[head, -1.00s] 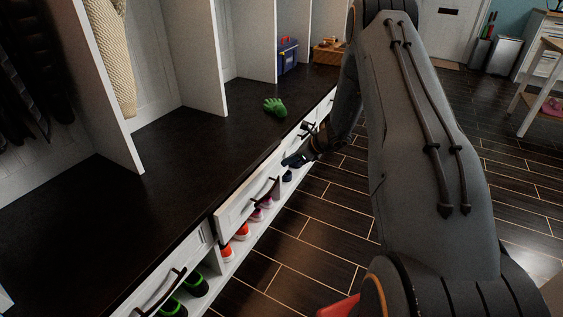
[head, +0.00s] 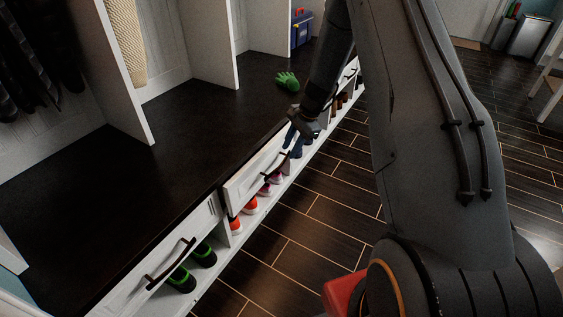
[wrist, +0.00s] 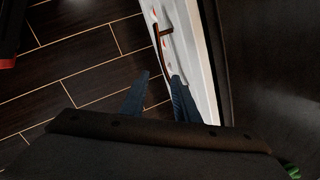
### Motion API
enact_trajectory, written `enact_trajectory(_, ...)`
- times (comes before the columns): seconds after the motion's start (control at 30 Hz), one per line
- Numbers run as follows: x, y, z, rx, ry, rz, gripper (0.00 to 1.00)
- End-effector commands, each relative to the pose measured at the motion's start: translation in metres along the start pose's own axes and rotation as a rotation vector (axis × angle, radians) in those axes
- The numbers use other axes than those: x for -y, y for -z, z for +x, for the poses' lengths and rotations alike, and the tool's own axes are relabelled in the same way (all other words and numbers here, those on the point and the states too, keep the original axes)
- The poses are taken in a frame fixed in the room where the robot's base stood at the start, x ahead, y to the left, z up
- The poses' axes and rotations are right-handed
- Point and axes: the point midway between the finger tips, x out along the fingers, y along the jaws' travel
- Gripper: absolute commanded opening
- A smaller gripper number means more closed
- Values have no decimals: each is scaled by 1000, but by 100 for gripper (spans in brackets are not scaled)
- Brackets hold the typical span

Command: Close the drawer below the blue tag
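A white drawer (head: 250,181) with a dark bar handle (head: 275,166) juts out slightly from under the dark bench top in the head view. No blue tag can be made out in any view. My gripper (head: 296,142) is at the far end of this drawer, close to its front. In the wrist view my gripper (wrist: 158,86) has its two blue fingers apart with nothing held between them. The right finger overlaps the white drawer front (wrist: 186,58), and a handle (wrist: 163,31) shows ahead. Whether the finger touches the front I cannot tell.
A nearer drawer (head: 185,257) with a dark handle looks flush. Shoes (head: 249,206) stand on the low shelf beneath. A green glove (head: 287,80) and a blue toolbox (head: 301,28) are on the bench top (head: 130,185). The tiled floor (head: 310,215) alongside is clear.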

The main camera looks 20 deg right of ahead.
Motion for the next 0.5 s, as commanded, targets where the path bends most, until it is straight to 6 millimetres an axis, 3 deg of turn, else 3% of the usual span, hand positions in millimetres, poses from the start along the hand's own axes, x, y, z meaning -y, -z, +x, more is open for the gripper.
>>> enact_trajectory(0.1, 11, -9, 12, -72, -54, -250, 28)
enact_trajectory(0.2, 17, -13, 15, -109, -82, -384, 28)
enact_trajectory(0.37, 20, -13, 20, -132, -98, -463, 28)
enact_trajectory(0.5, 19, -11, 36, -131, -99, -464, 28)
